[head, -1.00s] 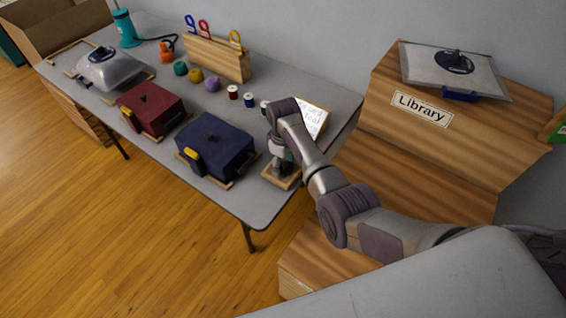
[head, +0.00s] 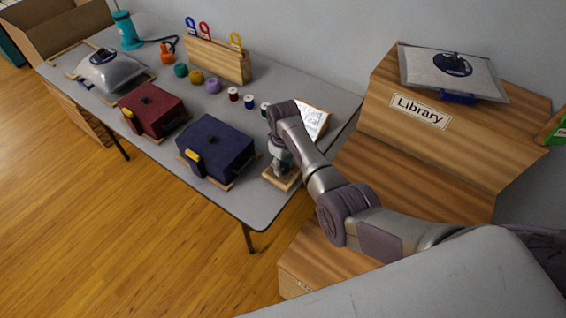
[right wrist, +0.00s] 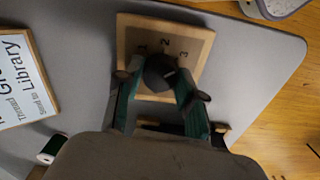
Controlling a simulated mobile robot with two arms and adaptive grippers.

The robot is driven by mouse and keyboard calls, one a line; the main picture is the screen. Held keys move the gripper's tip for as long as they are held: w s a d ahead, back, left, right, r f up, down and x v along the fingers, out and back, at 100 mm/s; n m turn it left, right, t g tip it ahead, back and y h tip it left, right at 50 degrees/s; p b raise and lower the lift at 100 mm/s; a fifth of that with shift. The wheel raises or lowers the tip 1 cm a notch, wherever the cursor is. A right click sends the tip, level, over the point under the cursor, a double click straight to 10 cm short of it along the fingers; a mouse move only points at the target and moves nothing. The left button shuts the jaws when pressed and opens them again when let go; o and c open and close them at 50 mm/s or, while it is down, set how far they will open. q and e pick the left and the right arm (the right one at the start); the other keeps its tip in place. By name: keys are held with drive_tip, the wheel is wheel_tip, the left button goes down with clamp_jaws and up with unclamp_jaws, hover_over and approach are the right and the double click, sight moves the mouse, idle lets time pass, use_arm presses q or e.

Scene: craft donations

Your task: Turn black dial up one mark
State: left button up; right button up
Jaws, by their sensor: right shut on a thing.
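The black dial (right wrist: 159,70) sits on a small wooden-framed board in the right wrist view. The board (right wrist: 204,46) has the marks 2 and 3 printed beyond the dial; a mark to their left is partly covered. My right gripper (right wrist: 160,84) is shut on the dial, one finger on each side. A small pale line shows on the dial's top, but its exact heading is hard to tell. In the head view, the board (head: 268,178) lies at the table's near right corner, and my right gripper (head: 284,166) hides the dial. My left gripper is not in view.
A dark blue box (head: 215,146) stands left of the board on the grey table (head: 250,205). A sign (head: 312,122) and thread spools (head: 249,102) are behind. A wooden Library bin (head: 385,165) stands to the right.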

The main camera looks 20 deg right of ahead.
sight(283, 167)
drive_tip(key=m+p, duration=0.1)
drive_tip(key=m, duration=0.2)
drive_tip(key=shift+r+p, duration=0.15)
drive_tip(key=shift+p, duration=0.15)
drive_tip(key=shift+m+p, duration=0.6)
drive_tip(key=shift+m, duration=1.5)
drive_tip(key=o, duration=1.2)
drive_tip(key=shift+c, duration=0.2)
wheel_tip(283, 167, up, 12)
drive_tip(key=shift+f, duration=0.2)
